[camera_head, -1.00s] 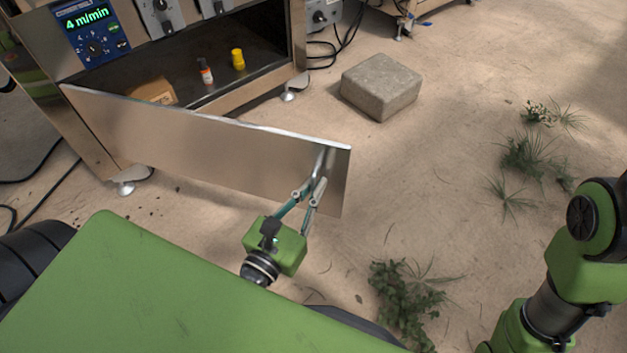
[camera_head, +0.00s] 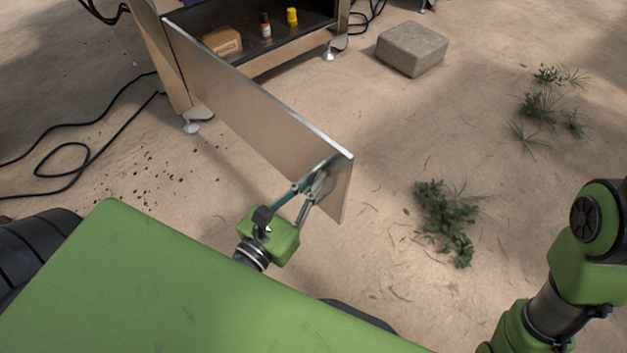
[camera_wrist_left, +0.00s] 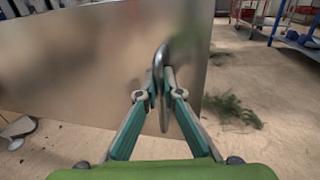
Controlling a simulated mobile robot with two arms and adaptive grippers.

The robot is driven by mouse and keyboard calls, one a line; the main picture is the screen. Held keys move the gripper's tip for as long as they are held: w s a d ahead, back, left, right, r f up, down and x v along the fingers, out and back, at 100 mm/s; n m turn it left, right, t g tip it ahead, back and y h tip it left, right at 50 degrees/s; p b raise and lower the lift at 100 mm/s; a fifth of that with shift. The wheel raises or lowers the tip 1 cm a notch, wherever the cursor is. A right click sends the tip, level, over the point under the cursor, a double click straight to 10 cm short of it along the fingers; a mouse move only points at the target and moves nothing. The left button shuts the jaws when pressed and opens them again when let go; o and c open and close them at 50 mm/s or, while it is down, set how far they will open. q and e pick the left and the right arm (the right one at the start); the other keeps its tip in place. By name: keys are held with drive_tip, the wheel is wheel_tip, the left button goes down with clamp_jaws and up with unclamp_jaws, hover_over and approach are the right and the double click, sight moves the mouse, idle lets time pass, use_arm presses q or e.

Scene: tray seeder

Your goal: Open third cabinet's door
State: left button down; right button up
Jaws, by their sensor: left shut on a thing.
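The metal cabinet door (camera_head: 250,105) stands swung out from the cabinet (camera_head: 285,57), hinged at its left end. Its free end points toward me, and the inside of the cabinet is exposed. My left gripper (camera_head: 312,188) is at the free end of the door, shut on the curved metal handle. In the left wrist view the fingers (camera_wrist_left: 160,90) close around the handle (camera_wrist_left: 161,62), with the door panel (camera_wrist_left: 80,65) behind. My right arm shows at the right edge of the head view, but its gripper is out of frame.
Inside the cabinet are a cardboard box (camera_head: 222,41), a red-and-white bottle (camera_head: 266,25) and a yellow container (camera_head: 292,16). A stone block (camera_head: 412,49) and several plants (camera_head: 447,220) are on the sandy floor to the right. A black cable (camera_head: 70,135) lies at left.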

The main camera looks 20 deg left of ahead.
use_arm(q)
drive_tip(key=shift+s, duration=0.35)
drive_tip(key=c, duration=2.5)
unclamp_jaws()
drive_tip(key=shift+a, duration=0.1)
drive_tip(key=s, duration=0.4)
drive_tip(key=s+a, duration=0.1)
drive_tip(key=s, duration=0.6)
drive_tip(key=shift+s+a, duration=0.4)
